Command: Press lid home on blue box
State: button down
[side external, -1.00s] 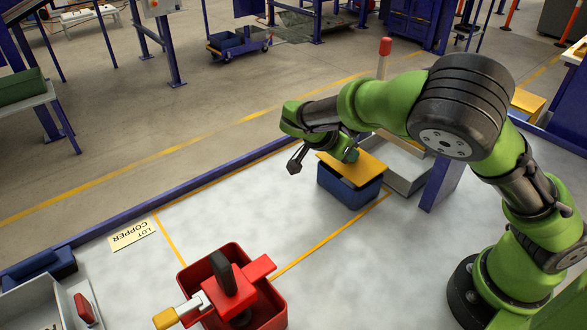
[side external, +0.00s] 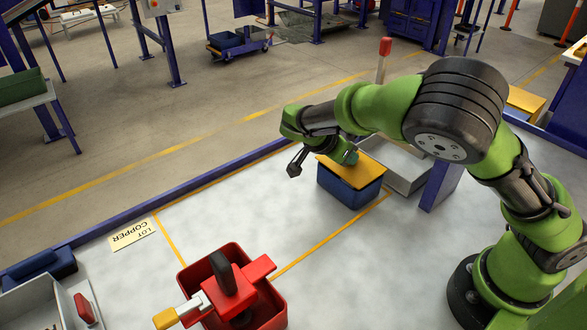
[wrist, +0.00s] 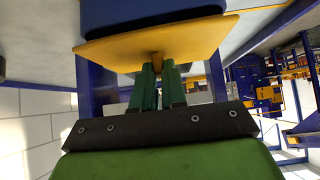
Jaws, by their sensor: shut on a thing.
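The blue box (side external: 348,190) stands on the pale bench top in the side view. The yellow lid (side external: 366,173) lies across its top, roughly lined up with the box sides. My gripper (side external: 347,160) is above the lid. In the wrist view its green fingers (wrist: 158,68) are shut on a small yellow knob (wrist: 157,58) at the middle of the lid (wrist: 120,52). The blue box (wrist: 150,14) shows right behind the lid there. Whether the lid sits fully down all round is hard to tell.
A grey tray (side external: 408,180) stands just behind and right of the box, beside a blue post (side external: 440,186). A red bin (side external: 270,308) with a red-and-black device is at the front. The bench between the copper label (side external: 131,234) and the box is clear.

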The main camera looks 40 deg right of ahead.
jog(key=shift+f, duration=0.55)
jog(key=c, duration=1.1)
grip_release()
jog(key=v, duration=1.7)
